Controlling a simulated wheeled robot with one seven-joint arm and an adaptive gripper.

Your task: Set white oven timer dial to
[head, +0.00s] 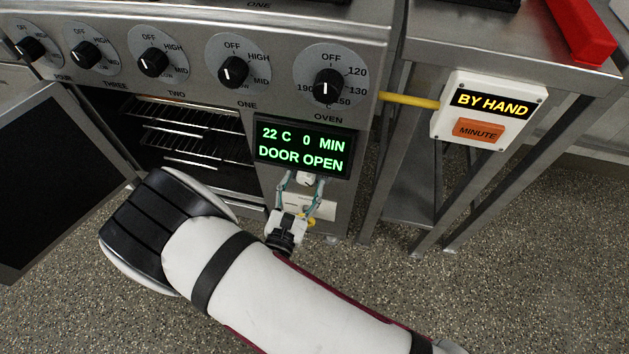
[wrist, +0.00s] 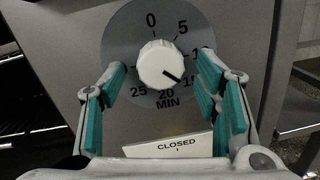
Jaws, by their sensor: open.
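The white timer dial (wrist: 158,62) sits on a round grey plate marked in minutes in the wrist view. Its black mark points to the lower right, at about 15. My gripper (wrist: 165,92) is open, with one teal-padded finger on each side of the dial; gaps show between the pads and the knob. The fingers cover part of the scale. In the head view the dial (head: 305,178) shows small below the display, between the fingers of my gripper (head: 302,190). The green display (head: 302,148) reads 22 C, 0 MIN, DOOR OPEN.
A CLOSED label (wrist: 178,146) lies below the dial. The black oven knob (head: 327,87) and several burner knobs are above. The oven door (head: 55,180) stands open at left. A BY HAND box (head: 488,110) with an orange MINUTE button (head: 478,131) is at right.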

